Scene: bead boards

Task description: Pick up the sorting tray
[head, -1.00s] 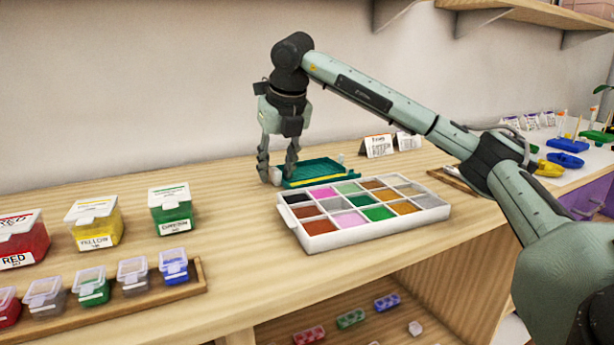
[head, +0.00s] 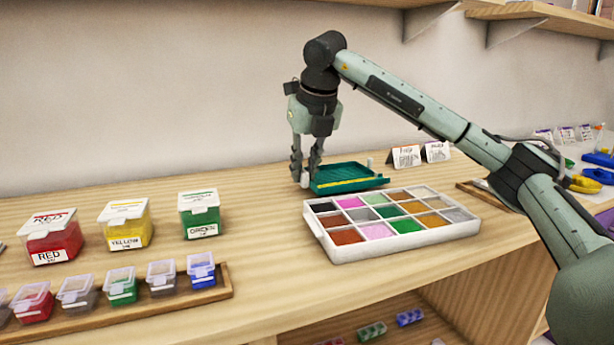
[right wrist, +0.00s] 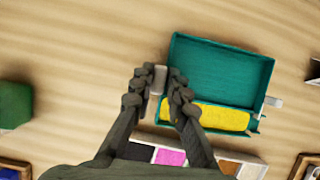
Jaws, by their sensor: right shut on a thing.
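The sorting tray appears to be the teal tray (head: 350,174) with a yellow strip along its front, at the back of the wooden counter behind the white compartment box. It has a small pale tab at each end. My right gripper (head: 305,182) points down at the tray's left end and is shut on the left tab. The right wrist view shows the fingers (right wrist: 160,85) on either side of that tab, with the empty teal floor of the tray (right wrist: 215,70) to their right. I cannot tell whether the tray is clear of the counter. My left gripper is not in view.
The white compartment box (head: 345,255) of coloured beads stands close in front of the tray. Two label cards (head: 406,157) stand to the right. Red (head: 52,240), yellow (head: 126,228) and green (head: 200,216) lidded tubs stand left, behind a wooden rack (head: 190,296) of small tubs.

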